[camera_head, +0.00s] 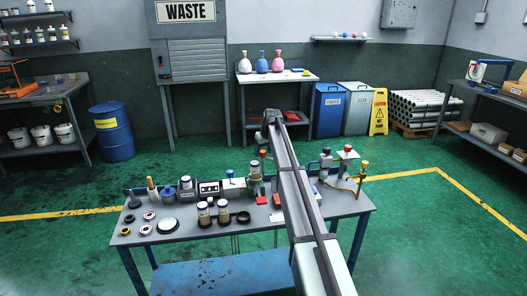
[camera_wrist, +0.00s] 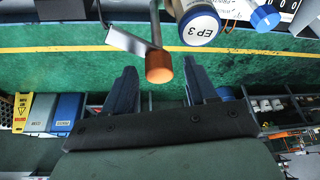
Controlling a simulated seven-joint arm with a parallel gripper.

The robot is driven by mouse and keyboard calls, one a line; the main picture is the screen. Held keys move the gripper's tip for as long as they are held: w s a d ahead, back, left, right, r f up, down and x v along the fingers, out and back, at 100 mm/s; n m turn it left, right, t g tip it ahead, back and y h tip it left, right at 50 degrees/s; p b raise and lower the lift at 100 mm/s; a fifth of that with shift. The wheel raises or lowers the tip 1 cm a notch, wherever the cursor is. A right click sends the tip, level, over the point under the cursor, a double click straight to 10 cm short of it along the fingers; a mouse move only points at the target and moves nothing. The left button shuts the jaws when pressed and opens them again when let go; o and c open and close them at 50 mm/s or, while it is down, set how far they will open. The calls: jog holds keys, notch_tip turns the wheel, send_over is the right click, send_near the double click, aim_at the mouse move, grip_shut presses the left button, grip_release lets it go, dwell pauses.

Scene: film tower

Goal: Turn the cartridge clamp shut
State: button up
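An orange knob (camera_wrist: 160,67) on a thin rod shows at the top middle of the wrist view, seemingly the clamp's handle. My gripper (camera_wrist: 159,74) is open, with one dark blue finger on each side of the knob and a small gap on both sides. A grey metal plate (camera_wrist: 130,42) lies beside the rod. A round cap marked EP 3 (camera_wrist: 199,26), perhaps the cartridge, is right of the rod. In the head view, a grey-green device (camera_head: 256,181) with an orange-red knob (camera_head: 263,154) stands left of my arm. The clamp's exact position cannot be told.
The workbench (camera_head: 185,238) holds jars (camera_head: 204,212), dark rings, small boxes and a labelled counter box (camera_head: 209,189). Right of my arm are a stand with a red top (camera_head: 347,153) and a yellow-capped post (camera_head: 364,167).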

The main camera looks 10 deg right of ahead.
jog(key=c, duration=1)
jog(key=shift+o, duration=0.2)
jog(key=shift+m, duration=0.4)
jog(key=m+h, duration=0.1)
jog(key=m, duration=0.3)
jog(key=m+h, duration=0.1)
jog(key=shift+a+m+h, duration=0.25)
jog(key=shift+m+h, duration=0.05)
jog(key=shift+m, duration=0.1)
jog(key=m+h, duration=0.1)
jog(key=m, duration=0.1)
jog(key=m+g, duration=0.1)
jog(key=m, duration=0.2)
jog(key=shift+w+a+h, duration=0.1)
jog(key=shift+w+h, duration=0.05)
jog(key=shift+h, duration=0.25)
jog(key=m+g, duration=0.1)
jog(key=m, duration=0.2)
jog(key=m+g+h, duration=0.1)
jog(key=m, duration=0.2)
jog(key=shift+w+m, duration=0.15)
jog(key=shift+m, duration=0.25)
jog(key=m+g, duration=0.2)
jog(key=m, duration=0.2)
jog(key=shift+m, duration=0.3)
